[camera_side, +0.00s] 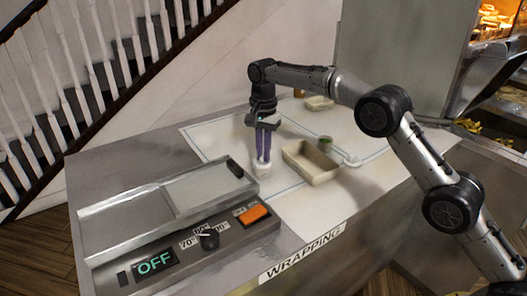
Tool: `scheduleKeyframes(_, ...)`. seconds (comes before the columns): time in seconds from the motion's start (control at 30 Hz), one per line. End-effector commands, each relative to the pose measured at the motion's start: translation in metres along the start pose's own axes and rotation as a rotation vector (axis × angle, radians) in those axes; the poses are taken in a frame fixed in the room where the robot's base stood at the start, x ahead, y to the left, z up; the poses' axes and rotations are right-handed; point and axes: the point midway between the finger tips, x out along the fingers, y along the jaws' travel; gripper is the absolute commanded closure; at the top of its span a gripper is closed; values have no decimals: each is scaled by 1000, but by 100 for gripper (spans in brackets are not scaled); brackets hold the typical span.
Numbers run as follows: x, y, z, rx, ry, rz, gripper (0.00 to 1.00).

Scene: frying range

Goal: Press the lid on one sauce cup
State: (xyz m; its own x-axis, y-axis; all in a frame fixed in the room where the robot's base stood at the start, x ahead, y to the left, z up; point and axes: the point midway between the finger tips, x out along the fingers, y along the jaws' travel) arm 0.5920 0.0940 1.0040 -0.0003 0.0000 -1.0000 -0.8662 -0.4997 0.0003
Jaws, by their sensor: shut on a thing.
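My gripper (262,158) points straight down, its purple fingers close together. The fingertips are at the top of a small white cup-like piece (261,171), and the gripper is shut on it. At this size I cannot tell whether that piece is a cup, a lid or both together. A small cup with a greenish top (325,144) stands behind the beige tray, apart from my gripper. A flat white round piece (352,160), perhaps a lid, lies to the right of the tray.
An open beige tray (325,177) sits right of my gripper. Another small beige container (318,103) is at the back. A metal wrapping machine (160,208) with a dial and an "OFF" display stands at front left. White board is bare around the tray.

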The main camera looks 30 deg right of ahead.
Motion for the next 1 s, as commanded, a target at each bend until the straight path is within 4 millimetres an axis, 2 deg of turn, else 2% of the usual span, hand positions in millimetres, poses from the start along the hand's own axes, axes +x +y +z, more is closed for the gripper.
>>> scheduleKeyframes(0.47, 0, 0, 0, 0, 0, -1, 100)
scheduleKeyframes(0.5, 0, 0, 0, 0, 0, -1, 85)
scheduleKeyframes(0.67, 0, 0, 0, 0, 0, 0, 56)
scheduleKeyframes(0.9, 0, 0, 0, 0, 0, 0, 52)
scheduleKeyframes(1.0, 0, 0, 0, 0, 0, 0, 34)
